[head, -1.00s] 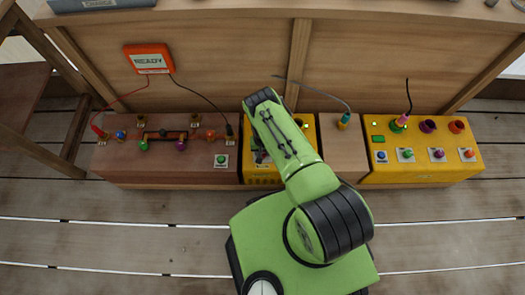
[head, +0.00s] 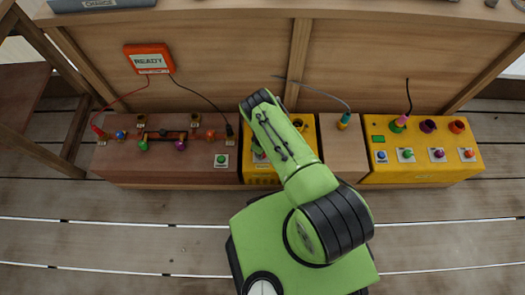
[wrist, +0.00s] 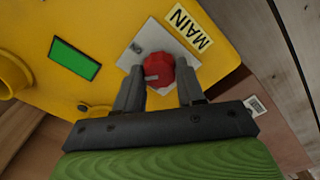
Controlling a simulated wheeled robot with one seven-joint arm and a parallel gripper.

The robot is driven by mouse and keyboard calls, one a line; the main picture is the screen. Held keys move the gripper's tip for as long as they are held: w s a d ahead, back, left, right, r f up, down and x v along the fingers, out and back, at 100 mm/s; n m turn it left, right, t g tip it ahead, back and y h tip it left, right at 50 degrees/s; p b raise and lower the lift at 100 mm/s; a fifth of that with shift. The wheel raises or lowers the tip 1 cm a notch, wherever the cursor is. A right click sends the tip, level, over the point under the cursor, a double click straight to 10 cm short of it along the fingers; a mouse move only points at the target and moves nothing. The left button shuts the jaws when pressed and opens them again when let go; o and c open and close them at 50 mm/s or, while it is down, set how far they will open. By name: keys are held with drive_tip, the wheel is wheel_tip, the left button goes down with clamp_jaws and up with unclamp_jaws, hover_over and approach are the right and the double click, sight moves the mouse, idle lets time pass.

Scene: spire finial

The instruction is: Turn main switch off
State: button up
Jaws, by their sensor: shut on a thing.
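The main switch is a red knob (wrist: 160,70) on a pale plate in the wrist view, beside a yellow label reading MAIN (wrist: 187,28). It sits on the yellow box (wrist: 110,30). My gripper (wrist: 158,80) has one finger on each side of the knob and is shut on it. A grey mark shows on the knob's face on the side toward my gripper. Small lettering, apparently ON, is on the plate to the knob's upper left. In the head view, my arm covers the switch and most of the middle yellow box (head: 309,130).
A green panel (wrist: 73,60) is on the same box. In the head view, a brown box (head: 170,172) with coloured knobs and wires stands at left, below an orange READY display (head: 149,59). Another yellow box (head: 430,173) with buttons stands at right.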

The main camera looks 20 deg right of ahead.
drive_tip(key=n, duration=0.3)
drive_tip(key=shift+n, duration=2.2)
drive_tip(key=o, duration=1)
drive_tip(key=shift+o, duration=0.2)
wheel_tip(320, 180, up, 16)
drive_tip(key=p, duration=0.6)
drive_tip(key=shift+p, duration=0.3)
drive_tip(key=shift+f, duration=0.1)
